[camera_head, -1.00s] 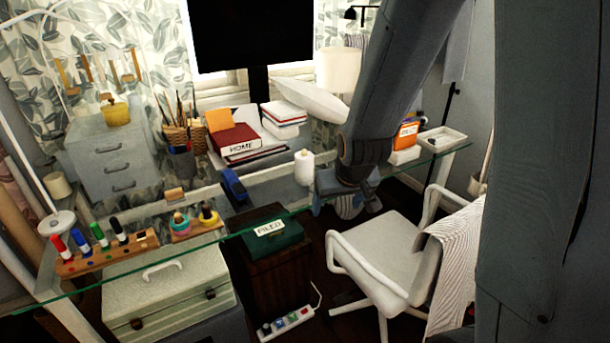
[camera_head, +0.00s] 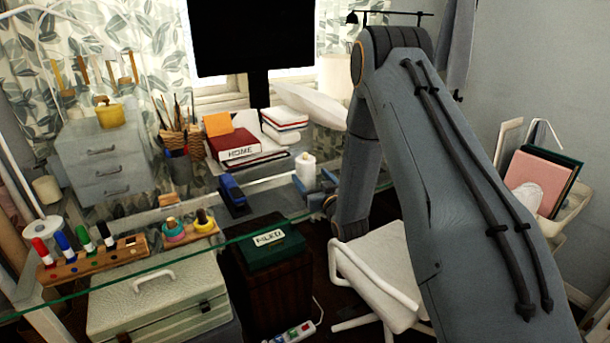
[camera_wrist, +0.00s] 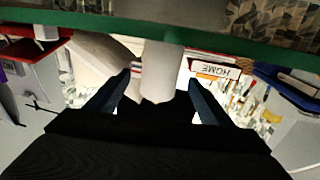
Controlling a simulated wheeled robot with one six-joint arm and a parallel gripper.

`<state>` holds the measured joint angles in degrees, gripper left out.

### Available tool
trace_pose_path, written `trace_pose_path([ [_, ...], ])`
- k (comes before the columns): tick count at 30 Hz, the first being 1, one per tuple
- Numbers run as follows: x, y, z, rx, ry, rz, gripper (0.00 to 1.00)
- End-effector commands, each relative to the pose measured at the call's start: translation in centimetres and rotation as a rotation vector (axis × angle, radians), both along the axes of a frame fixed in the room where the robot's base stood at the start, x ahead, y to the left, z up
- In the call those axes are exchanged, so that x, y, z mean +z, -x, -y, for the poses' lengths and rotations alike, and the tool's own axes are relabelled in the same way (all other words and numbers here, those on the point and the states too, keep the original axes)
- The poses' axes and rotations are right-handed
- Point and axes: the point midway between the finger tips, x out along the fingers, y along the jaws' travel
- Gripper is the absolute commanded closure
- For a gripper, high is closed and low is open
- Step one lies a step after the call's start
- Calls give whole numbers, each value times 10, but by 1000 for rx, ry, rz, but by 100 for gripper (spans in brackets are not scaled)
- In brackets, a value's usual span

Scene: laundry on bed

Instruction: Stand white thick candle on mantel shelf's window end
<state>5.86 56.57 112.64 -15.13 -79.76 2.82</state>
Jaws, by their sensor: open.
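The thick white candle (camera_head: 305,168) stands upright on the glass desk (camera_head: 225,236), near its front edge. My gripper (camera_head: 315,187) is low beside the candle in the head view, with its fingers close to the candle's base. In the wrist view, which looks upside down, the candle (camera_wrist: 158,70) shows between the two spread fingers of my gripper (camera_wrist: 158,90). The gripper is open, and I see no grip on the candle. I cannot make out the mantel shelf in either view.
A blue stapler-like object (camera_head: 232,193) lies left of the candle. Behind are a red HOME book (camera_head: 233,145), a black monitor (camera_head: 250,40) and a pencil basket (camera_head: 180,140). A white chair (camera_head: 375,270) stands below my arm. A marker rack (camera_head: 95,260) is at the left.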

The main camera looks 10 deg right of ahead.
Motion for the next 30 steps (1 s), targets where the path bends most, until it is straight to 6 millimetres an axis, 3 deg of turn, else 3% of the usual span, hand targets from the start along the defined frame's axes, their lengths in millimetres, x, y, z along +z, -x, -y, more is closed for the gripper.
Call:
trace_pose_path([
  [13, 3, -53, -9, 0, -1, -1, 26],
  [23, 2, -61, -10, -1, -1, -3, 26],
  [30, 2, -61, -10, -1, -1, -3, 65],
])
